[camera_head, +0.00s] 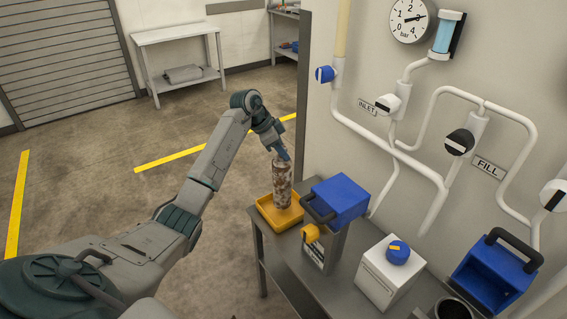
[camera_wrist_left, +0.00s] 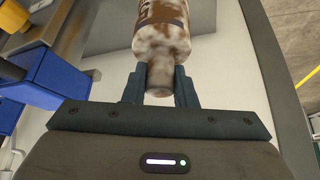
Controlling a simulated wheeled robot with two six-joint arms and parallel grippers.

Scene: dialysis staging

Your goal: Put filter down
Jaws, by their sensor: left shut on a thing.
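The filter (camera_head: 282,184) is an upright cylinder with mottled brown and white sides. My left gripper (camera_head: 282,154) comes down on its top end from above. In the left wrist view the fingers (camera_wrist_left: 160,88) are shut around the narrow neck of the filter (camera_wrist_left: 161,35). In the head view the filter's lower end overlaps the yellow tray (camera_head: 265,212) on the bench's left end. I cannot tell whether it touches the tray floor. My right gripper is not in view.
A blue box (camera_head: 341,200) with a dark handle stands just right of the tray. A white box with a blue knob (camera_head: 390,276) and a blue open bin (camera_head: 495,272) are farther right. White pipes and valves run along the wall.

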